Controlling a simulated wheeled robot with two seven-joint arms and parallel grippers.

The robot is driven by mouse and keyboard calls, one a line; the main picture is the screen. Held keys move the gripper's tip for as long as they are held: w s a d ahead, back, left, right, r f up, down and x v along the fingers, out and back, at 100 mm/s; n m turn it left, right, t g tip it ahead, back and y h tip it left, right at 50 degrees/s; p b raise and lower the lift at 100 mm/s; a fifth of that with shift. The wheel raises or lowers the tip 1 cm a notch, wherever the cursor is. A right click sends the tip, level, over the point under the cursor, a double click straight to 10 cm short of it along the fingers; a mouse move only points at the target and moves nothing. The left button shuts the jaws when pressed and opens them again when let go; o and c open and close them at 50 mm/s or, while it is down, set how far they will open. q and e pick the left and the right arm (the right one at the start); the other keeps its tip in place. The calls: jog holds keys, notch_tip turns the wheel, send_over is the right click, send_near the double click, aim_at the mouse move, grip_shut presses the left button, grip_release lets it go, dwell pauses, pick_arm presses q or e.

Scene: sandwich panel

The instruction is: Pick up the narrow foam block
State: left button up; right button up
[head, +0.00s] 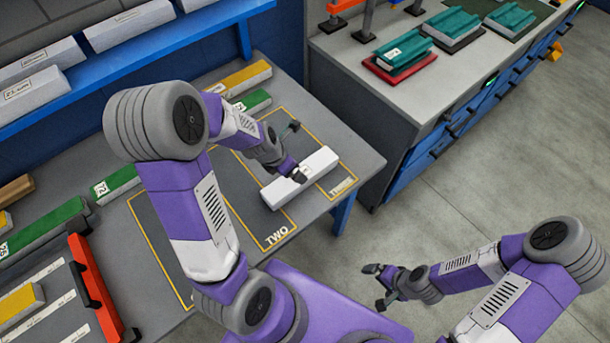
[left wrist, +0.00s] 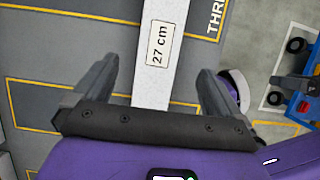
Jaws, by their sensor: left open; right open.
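A long white block (head: 318,168), which looks like the foam block, lies on the grey table across yellow-outlined areas marked TWO and THREE. In the left wrist view the block (left wrist: 165,25) carries a "27 cm" label and runs between the two fingers. My left gripper (head: 293,152) is open at the block, one finger on each side in the wrist view. I cannot tell its height above the block or any contact. My right gripper (head: 378,286) is open and empty, out over the floor.
Other white blocks (head: 45,60) lie on the blue shelf at the upper left. Green (head: 45,225) and yellow (head: 240,78) blocks lie along the table. A red and black rack (head: 95,290) stands at the lower left. A counter (head: 350,55) with green pieces is behind.

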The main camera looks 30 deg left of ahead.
pick_arm(q)
jog(key=x, duration=0.1)
jog(key=b+x, duration=0.2)
jog(key=shift+a+f, duration=0.25)
jog(key=shift+w+d+f+b, duration=0.15)
jog(key=shift+f+b, duration=0.3)
jog(key=shift+f, duration=0.25)
jog(key=b+x, duration=0.3)
jog(key=x, duration=0.3)
jog(key=shift+w+d+r, duration=0.1)
jog(key=shift+w+r, duration=0.05)
jog(key=shift+w, duration=0.05)
pick_arm(e)
notch_tip(320, 180, down, 7)
jog(key=shift+w, duration=0.45)
pick_arm(q)
jog(key=shift+s+r, duration=0.1)
jog(key=shift+c, duration=0.3)
pick_arm(e)
jog(key=shift+r, duration=0.1)
pick_arm(q)
jog(key=c, duration=1)
